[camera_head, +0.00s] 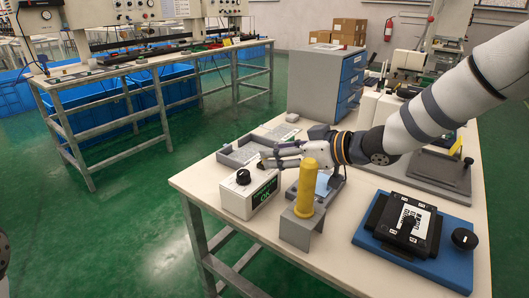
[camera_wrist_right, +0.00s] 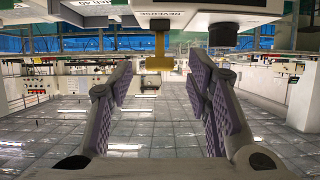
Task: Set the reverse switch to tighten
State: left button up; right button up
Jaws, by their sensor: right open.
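The white controller box (camera_head: 246,197) with a black knob (camera_head: 243,176) and a green "OK" display stands at the table's near left corner. In the right wrist view, which is upside down, a "REVERSE" label (camera_wrist_right: 165,18) shows on the box at the top. A yellow T-shaped lever (camera_wrist_right: 158,55) sticks out beside the label, apparently the reverse switch. The black knob (camera_wrist_right: 222,36) is beside it. My right gripper (camera_head: 264,158) is open just above the box; in its wrist view the lever lies between and beyond the purple-padded fingers, untouched. My left gripper is out of view.
A yellow-handled tool (camera_head: 306,188) stands upright in a grey holder (camera_head: 297,230) close to my right forearm. A blue fixture (camera_head: 440,262) with a black block lies at the right. A grey tray (camera_head: 240,152) lies behind the box. A grey cabinet (camera_head: 315,85) stands farther back.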

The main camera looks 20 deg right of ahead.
aim_at(270, 170)
jog(key=x, duration=0.3)
jog(key=shift+f, duration=0.1)
jog(key=shift+w+a, duration=0.25)
jog(key=shift+w, duration=0.05)
grip_shut()
jog(key=shift+s+d+f+t+y, duration=0.1)
jog(key=shift+s+d+t+y, duration=0.2)
jog(key=shift+t+y, duration=0.45)
jog(key=shift+a, duration=0.1)
grip_release()
